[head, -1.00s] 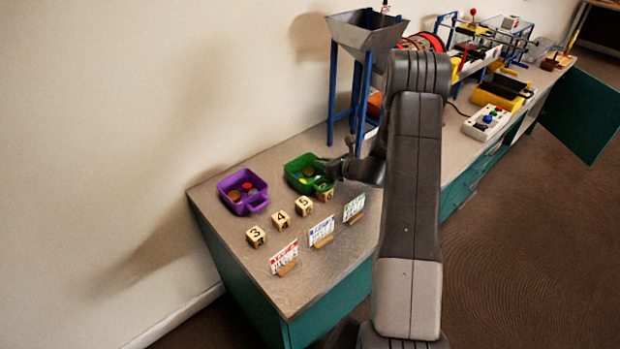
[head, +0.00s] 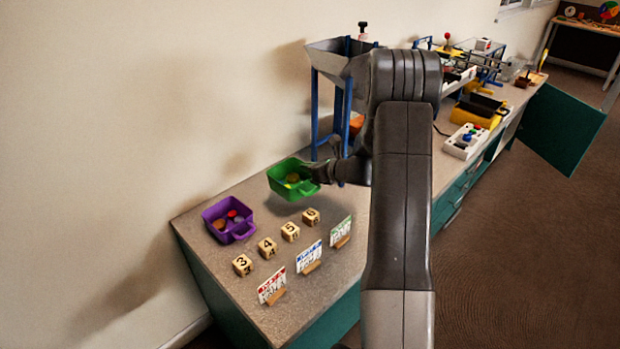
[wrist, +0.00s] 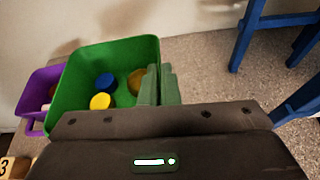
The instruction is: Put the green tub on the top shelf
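The green tub (head: 283,187) is held above the near end of the bench, a shadow on the bench below it. It holds several coloured discs, blue, yellow and brown ones showing in the wrist view, where the tub (wrist: 75,92) appears close. My gripper (head: 314,171) is shut on the tub's right side, around its handle or wall; which one is hard to tell. The fingers also show in the wrist view (wrist: 158,84). I cannot pick out the top shelf in these frames.
A purple tub (head: 228,232) with discs stands to the left. Several number blocks (head: 267,247) and label cards (head: 309,256) stand in front. A blue-legged stand with a grey hopper (head: 335,62) rises just behind my gripper. A teal cabinet door (head: 560,128) hangs open at right.

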